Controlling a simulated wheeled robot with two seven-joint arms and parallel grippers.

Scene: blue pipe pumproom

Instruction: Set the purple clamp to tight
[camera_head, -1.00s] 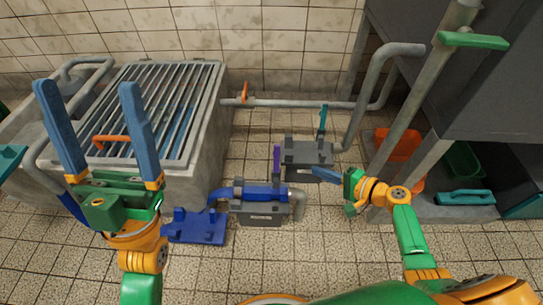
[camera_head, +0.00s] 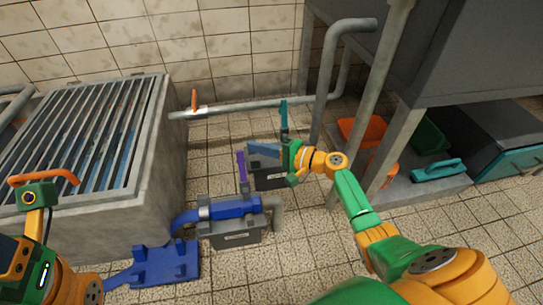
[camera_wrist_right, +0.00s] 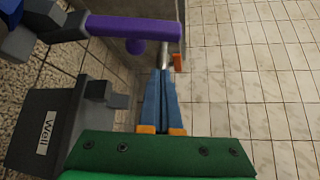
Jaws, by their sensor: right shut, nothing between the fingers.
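The purple clamp lever (camera_head: 242,167) stands upright on a grey clamp block (camera_head: 229,241) that surrounds a blue pipe (camera_head: 230,207). My right gripper (camera_head: 252,150) is just right of the lever's top in the head view, with its blue fingers shut and empty. In the right wrist view the purple lever (camera_wrist_right: 135,27) runs across the upper left, and the shut fingertips (camera_wrist_right: 161,72) are close below its end. I cannot tell whether they touch. The clamp block (camera_wrist_right: 47,130) there has a "Well" label. My left gripper's fingers are out of view; part of that arm shows at lower left.
A second grey clamp block (camera_head: 268,182) with an upright teal lever (camera_head: 284,115) is behind my right gripper. A grated concrete tank (camera_head: 150,205) stands left. A blue bracket (camera_head: 168,263) lies on the floor. A metal post (camera_head: 385,95) and shelf stand right.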

